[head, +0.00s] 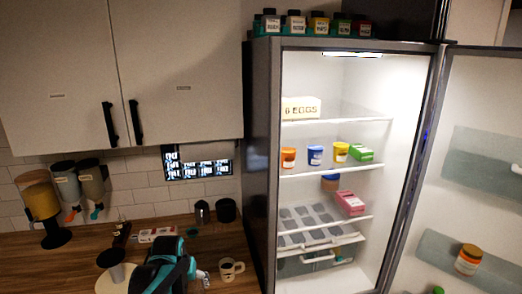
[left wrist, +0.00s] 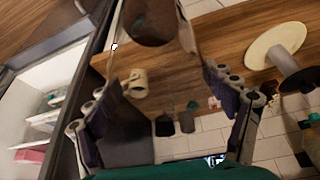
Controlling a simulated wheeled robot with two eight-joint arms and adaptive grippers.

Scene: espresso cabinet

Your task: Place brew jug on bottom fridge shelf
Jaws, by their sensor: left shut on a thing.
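My left gripper (head: 170,266) is low in the head view, over the counter and left of the fridge. In the left wrist view its two fingers (left wrist: 165,110) are set apart on either side of a clear, greyish vessel with dark brown contents (left wrist: 152,22), which appears to be the brew jug. They are shut on it; its lower part is hard to make out. The jug cannot be made out in the head view. The fridge (head: 262,160) stands open and lit. Its bottom (head: 345,280) lies below the racked shelf (head: 318,240) and looks largely bare. My right gripper is not in view.
A beige mug (head: 231,269) stands on the wooden counter (head: 215,245) near the fridge's side wall. The fridge door (head: 480,130) is swung open to the right. Upper shelves hold an egg box (head: 300,108) and colored tubs (head: 315,155).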

